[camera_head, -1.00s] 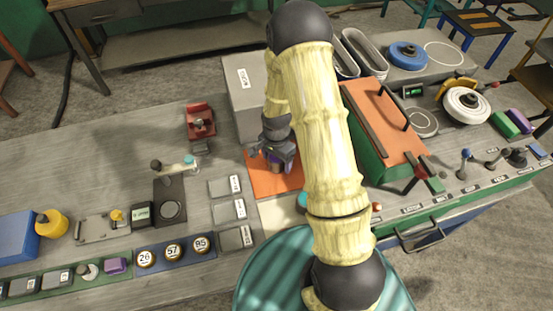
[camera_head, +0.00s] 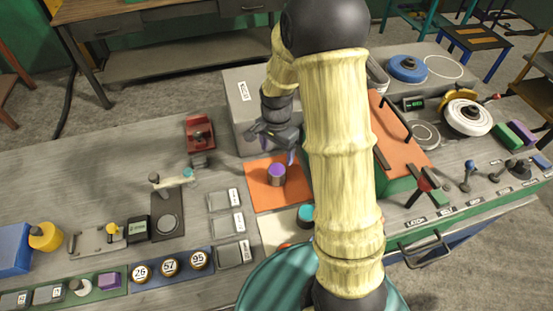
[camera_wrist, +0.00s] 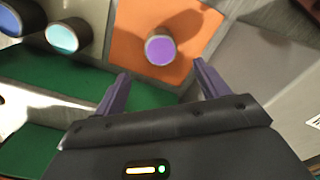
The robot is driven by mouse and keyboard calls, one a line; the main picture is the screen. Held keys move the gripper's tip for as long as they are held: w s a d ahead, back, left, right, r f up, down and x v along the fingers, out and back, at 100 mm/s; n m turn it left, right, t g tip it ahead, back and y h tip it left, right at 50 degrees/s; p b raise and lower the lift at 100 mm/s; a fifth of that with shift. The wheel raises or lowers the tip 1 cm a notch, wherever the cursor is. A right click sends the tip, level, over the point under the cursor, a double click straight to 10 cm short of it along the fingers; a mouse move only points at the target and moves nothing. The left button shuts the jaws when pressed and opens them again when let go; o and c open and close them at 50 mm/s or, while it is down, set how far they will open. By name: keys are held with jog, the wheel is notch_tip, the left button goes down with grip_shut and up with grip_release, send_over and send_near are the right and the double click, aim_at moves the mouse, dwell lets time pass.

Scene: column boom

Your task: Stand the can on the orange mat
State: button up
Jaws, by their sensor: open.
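A can with a purple top (camera_head: 277,172) stands upright on the orange mat (camera_head: 262,196), near its middle. In the wrist view the can (camera_wrist: 160,49) shows from above with the orange mat (camera_wrist: 128,22) around it. My gripper (camera_head: 277,150) is above and behind the can, beside the grey box. In the wrist view my gripper (camera_wrist: 159,82) has its two purple fingers spread apart, with nothing between them and the can clear beyond the tips.
A teal-topped can (camera_head: 306,213) stands on a pale mat (camera_head: 275,232) in front of the orange mat. A grey box (camera_head: 246,105) stands behind the orange mat. A green case with an orange lid (camera_head: 400,140) is to the right, partly behind my arm.

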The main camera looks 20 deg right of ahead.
jog(key=shift+r, duration=0.3)
dwell(0.4)
jog(key=s+r+n+t, duration=0.2)
jog(key=s+r+n, duration=0.5)
jog(key=s+n, duration=0.3)
jog(key=s, duration=0.3)
jog(key=shift+s+r+n+t, duration=0.2)
jog(key=shift+r+n+t, duration=0.1)
jog(key=shift+r+n, duration=0.1)
dwell(0.4)
